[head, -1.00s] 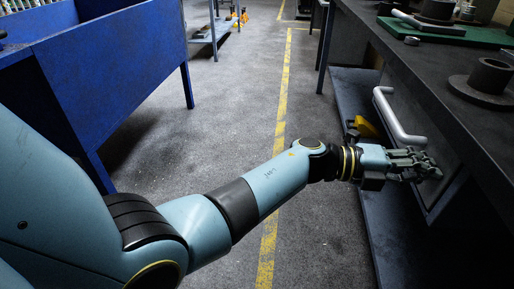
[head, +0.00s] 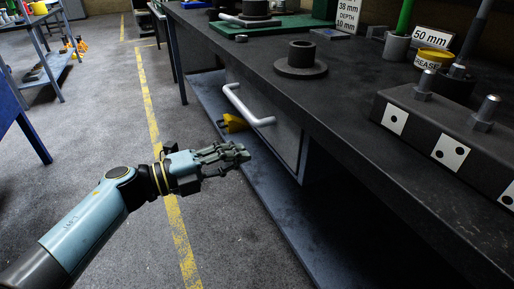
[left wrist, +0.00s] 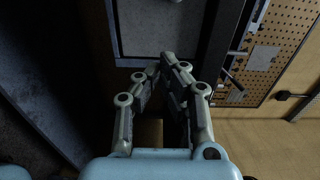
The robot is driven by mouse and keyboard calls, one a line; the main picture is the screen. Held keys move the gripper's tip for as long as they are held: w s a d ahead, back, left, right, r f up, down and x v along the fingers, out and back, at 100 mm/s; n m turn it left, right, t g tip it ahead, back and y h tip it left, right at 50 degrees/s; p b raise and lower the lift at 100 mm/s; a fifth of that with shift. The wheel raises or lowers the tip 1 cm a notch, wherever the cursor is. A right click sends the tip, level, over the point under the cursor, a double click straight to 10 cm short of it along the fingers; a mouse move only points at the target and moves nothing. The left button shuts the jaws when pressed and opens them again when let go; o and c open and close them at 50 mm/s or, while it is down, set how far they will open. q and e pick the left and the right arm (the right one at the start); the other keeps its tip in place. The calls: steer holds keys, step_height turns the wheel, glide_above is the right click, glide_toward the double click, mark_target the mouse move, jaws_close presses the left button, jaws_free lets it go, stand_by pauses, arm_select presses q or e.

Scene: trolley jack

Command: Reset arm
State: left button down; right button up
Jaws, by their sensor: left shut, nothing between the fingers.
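My left arm reaches in from the lower left in the head view. Its left gripper (head: 243,152) is shut and empty, in front of the dark workbench (head: 340,130) and apart from the drawer's silver handle (head: 243,108). In the left wrist view the two fingers of the left gripper (left wrist: 162,62) meet at their tips, with nothing between them. My right gripper is in neither view.
A yellow object (head: 232,122) lies on the low shelf (head: 270,205) under the bench. On the bench top stand a dark flanged cylinder (head: 301,62), a block with bolts (head: 440,130) and a grease tin (head: 433,62). The floor left of the bench is open.

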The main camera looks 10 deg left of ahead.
arm_select(q)
steer(key=s+a+f+n+y, duration=0.4)
steer(key=s+f+n, duration=0.25)
steer(key=f, duration=0.35)
steer(key=s+a+f+n+t+y, duration=0.1)
steer(key=s+a+f+n+y, duration=0.4)
steer(key=s+f, duration=0.35)
steer(key=s+a+f+n+y, duration=0.2)
steer(key=s+a+f+n, duration=0.2)
steer(key=s+f+n, duration=0.45)
steer(key=s+a+f+n+g+y, duration=0.2)
steer(key=s+f, duration=0.6)
steer(key=s, duration=0.6)
steer(key=s+a+f+n+g+y, duration=0.2)
steer(key=s+a+f+n+g, duration=0.2)
steer(key=s, duration=1)
step_height(320, 180, down, 4)
steer(key=n+g, duration=0.2)
steer(key=g, duration=0.2)
steer(key=shift+s+a+n+y, duration=0.15)
steer(key=shift+a+n+y, duration=0.05)
steer(key=shift+n+y, duration=0.2)
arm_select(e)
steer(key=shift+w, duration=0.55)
